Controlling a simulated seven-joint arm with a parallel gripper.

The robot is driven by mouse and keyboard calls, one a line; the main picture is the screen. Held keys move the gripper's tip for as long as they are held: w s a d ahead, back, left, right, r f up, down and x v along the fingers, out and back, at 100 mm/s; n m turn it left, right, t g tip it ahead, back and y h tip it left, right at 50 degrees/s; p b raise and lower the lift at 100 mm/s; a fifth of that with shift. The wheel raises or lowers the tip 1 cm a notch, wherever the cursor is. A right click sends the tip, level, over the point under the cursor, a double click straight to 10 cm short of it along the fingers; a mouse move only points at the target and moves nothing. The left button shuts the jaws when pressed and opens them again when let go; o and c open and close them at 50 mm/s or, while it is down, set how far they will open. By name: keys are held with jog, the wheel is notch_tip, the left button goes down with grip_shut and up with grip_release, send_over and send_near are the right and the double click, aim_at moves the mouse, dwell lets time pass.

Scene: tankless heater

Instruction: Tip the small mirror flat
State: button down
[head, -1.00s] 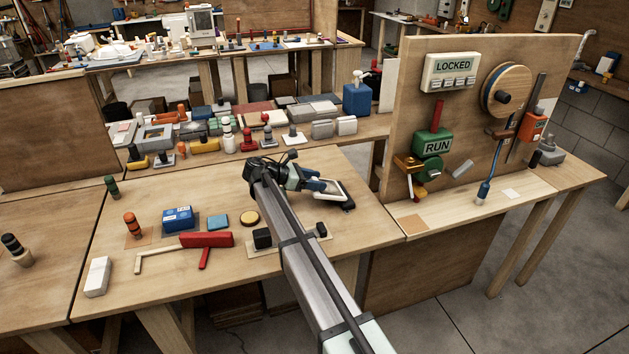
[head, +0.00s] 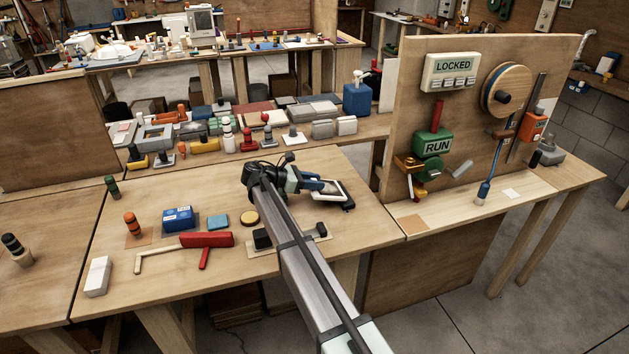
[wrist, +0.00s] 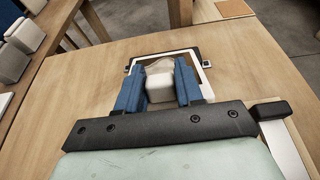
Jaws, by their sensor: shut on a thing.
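The small mirror (head: 333,196) is a pale panel with a dark edge on the front workbench, near its right side. In the wrist view its white-and-dark frame (wrist: 203,78) lies beyond and around my blue fingertips. My gripper (head: 318,184) is over the mirror. In the wrist view my gripper (wrist: 160,78) is shut on a pale block (wrist: 160,86), which looks like part of the mirror. The fingers hide part of the frame. I cannot tell the mirror's exact tilt.
Left on the bench are a red tool (head: 206,240), a blue box (head: 178,219), an orange-topped peg (head: 132,224) and a white block (head: 97,277). A black block (head: 262,238) is close to my arm. An upright panel (head: 400,120) stands to the right.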

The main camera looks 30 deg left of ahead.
jog(key=shift+s+a+f+t+h, duration=0.15)
jog(key=shift+f+t+h, duration=0.25)
jog(key=c, duration=0.8)
grip_release()
jog(key=shift+a, duration=0.1)
jog(key=v, duration=1.3)
jog(key=shift+s+a, duration=0.2)
jog(key=shift+s, duration=0.1)
jog(key=shift+r, duration=0.1)
